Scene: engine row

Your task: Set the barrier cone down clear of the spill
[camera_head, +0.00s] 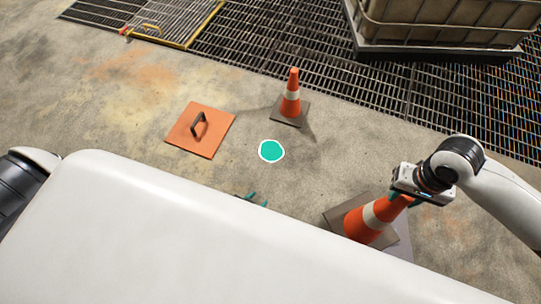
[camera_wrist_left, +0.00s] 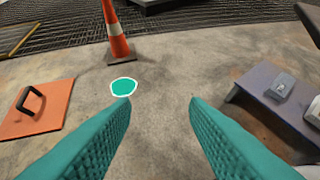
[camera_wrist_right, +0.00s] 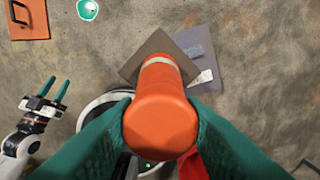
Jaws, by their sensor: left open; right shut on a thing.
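An orange cone with a white band (camera_head: 370,222) is gripped at its top by my right gripper (camera_head: 408,195). In the right wrist view its round top (camera_wrist_right: 160,125) sits between the teal fingers. Its square base (camera_head: 338,213) partly overlaps a grey-purple panel; I cannot tell whether the base touches anything below. The spill, seemingly the teal patch with a white rim (camera_head: 271,151), lies on the floor up and left of this cone, apart from it. My left gripper (camera_wrist_left: 160,105) is open and empty; in the head view my white body partly hides it.
A second orange cone (camera_head: 291,95) stands just beyond the teal patch. An orange plate with a black handle (camera_head: 186,138) lies left of it. The grey-purple panel (camera_head: 402,236) is at lower right. Floor grating (camera_head: 290,50) and a caged tank (camera_head: 440,22) are behind.

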